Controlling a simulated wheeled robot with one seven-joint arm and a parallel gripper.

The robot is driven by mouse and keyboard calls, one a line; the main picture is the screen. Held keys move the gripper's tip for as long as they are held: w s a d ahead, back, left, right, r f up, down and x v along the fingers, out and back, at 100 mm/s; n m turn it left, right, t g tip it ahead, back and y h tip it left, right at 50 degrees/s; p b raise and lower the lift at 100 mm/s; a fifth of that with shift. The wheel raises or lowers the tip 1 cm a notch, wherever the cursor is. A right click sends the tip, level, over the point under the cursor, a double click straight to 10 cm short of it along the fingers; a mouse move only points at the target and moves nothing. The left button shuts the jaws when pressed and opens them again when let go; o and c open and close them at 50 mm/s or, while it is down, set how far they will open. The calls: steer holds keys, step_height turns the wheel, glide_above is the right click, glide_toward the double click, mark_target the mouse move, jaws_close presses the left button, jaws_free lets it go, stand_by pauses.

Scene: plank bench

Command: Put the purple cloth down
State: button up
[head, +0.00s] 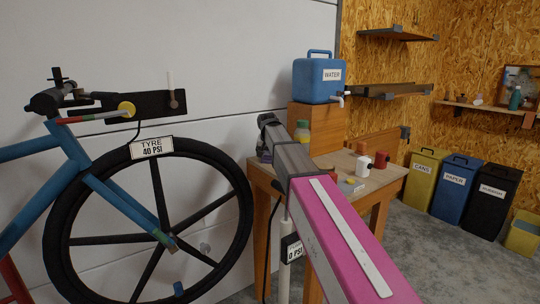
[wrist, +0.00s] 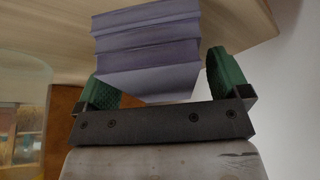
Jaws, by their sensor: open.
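The purple cloth (wrist: 150,45) is a folded stack with several layers. In the wrist view it lies on the light wooden bench top (wrist: 240,22), between the two green finger pads of my gripper (wrist: 162,78). The jaws are open, with a gap showing between the cloth and the right pad; contact at the left pad cannot be told. In the head view my arm reaches to the bench's left end and hides much of that area. A small purple patch, likely the cloth, shows there (head: 265,157).
The bench (head: 385,180) also carries a blue water container (head: 320,80) on a wooden block, a jar (head: 302,132), a white mug (head: 363,166) and a red one (head: 381,160). A bicycle wheel (head: 240,215) stands at the left. Bins (head: 457,190) stand at the right.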

steer(key=v, duration=1.2)
steer(key=shift+r, duration=0.1)
